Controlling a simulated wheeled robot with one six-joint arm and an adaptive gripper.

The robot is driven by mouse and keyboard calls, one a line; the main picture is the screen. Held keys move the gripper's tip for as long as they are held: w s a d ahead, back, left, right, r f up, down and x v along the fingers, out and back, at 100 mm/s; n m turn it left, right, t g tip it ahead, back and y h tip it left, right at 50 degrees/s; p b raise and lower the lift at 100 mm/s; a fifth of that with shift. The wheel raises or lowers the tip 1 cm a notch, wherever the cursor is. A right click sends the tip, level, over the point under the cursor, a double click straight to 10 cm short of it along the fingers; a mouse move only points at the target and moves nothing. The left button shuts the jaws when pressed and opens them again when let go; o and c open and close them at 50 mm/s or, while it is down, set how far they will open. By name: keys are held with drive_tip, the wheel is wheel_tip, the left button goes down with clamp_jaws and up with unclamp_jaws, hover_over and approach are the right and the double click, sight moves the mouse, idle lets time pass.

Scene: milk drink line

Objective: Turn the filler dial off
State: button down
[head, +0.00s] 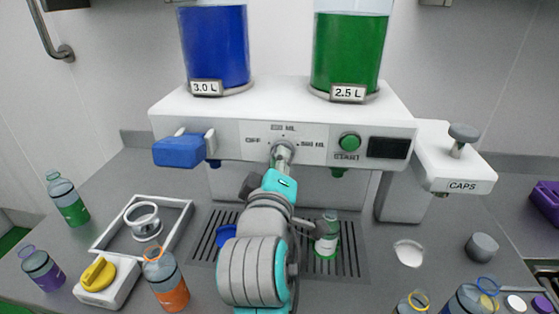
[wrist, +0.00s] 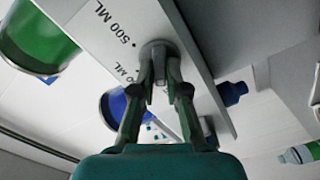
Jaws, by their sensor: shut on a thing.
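The filler dial (head: 283,147) is a grey knob on the white front panel (head: 250,135), with OFF marked to its left, an ML mark above and 500 ML to its right. My gripper (head: 281,160) reaches up to the panel and covers part of the dial. In the wrist view the two fingers of my gripper (wrist: 160,78) are closed around the sides of the dial (wrist: 156,48). The dial's pointer is hidden, so I cannot tell which mark it faces.
A green START button (head: 350,142) and a dark display (head: 388,147) sit right of the dial. A blue handle (head: 180,149) sticks out at the left. A green-labelled bottle (head: 327,238) stands on the drip grate (head: 350,262) below. Bottles stand around the counter.

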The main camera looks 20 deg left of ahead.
idle(0.3)
drive_tip(key=c, duration=1.2)
unclamp_jaws()
drive_tip(key=shift+s, duration=0.15)
drive_tip(key=v, duration=1.1)
drive_tip(key=shift+s+d, duration=0.15)
drive_tip(key=shift+s, duration=0.2)
